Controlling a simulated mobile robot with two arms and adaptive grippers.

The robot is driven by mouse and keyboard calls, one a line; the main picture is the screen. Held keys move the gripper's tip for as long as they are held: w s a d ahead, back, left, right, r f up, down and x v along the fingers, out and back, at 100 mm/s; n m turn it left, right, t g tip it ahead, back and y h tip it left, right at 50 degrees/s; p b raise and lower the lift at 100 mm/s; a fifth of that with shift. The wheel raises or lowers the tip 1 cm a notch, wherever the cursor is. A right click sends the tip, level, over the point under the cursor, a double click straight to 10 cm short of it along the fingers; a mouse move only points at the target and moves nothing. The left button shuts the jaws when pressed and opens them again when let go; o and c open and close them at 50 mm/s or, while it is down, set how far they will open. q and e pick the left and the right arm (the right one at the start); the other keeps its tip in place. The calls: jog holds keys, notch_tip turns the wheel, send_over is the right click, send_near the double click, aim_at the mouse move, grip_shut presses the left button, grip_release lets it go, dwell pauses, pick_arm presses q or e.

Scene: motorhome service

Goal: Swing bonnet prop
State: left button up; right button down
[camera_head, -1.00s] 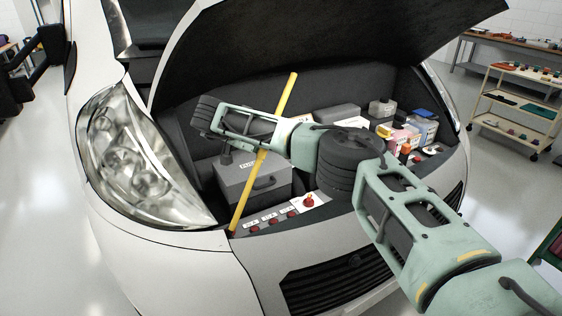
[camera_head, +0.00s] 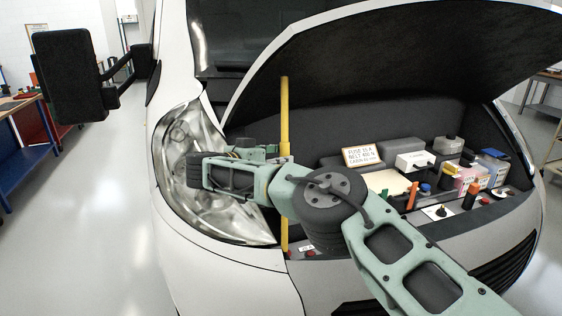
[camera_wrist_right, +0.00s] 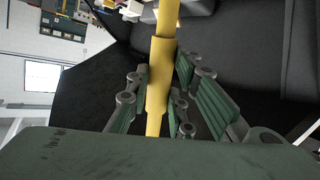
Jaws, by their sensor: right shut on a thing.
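The yellow bonnet prop (camera_head: 285,110) stands close to upright at the left side of the engine bay. Its lower end is by the front panel, and its top shows against the dark underside of the raised bonnet (camera_head: 400,60); I cannot tell if it touches. My right gripper (camera_head: 280,153) is shut on the prop around mid-height, partly hidden behind my arm. In the right wrist view the prop (camera_wrist_right: 158,75), with a thicker sleeve, runs between the green-padded fingers of the right gripper (camera_wrist_right: 160,92). My left gripper is not in view.
The headlight (camera_head: 205,205) is just left of and behind my right wrist. Bottles (camera_head: 470,178), a white box (camera_head: 414,160) and a labelled sign (camera_head: 361,156) fill the right of the bay. A blue workbench (camera_head: 25,150) stands far left; the floor between is clear.

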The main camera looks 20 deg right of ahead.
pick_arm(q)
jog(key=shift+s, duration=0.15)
pick_arm(e)
jog(key=shift+a+f, duration=0.2)
jog(key=c, duration=1.8)
grip_release()
jog(key=shift+c, duration=0.2)
jog(key=shift+a, duration=0.2)
jog(key=shift+r, duration=0.1)
jog(key=v, duration=1.2)
jog(key=shift+s, duration=0.1)
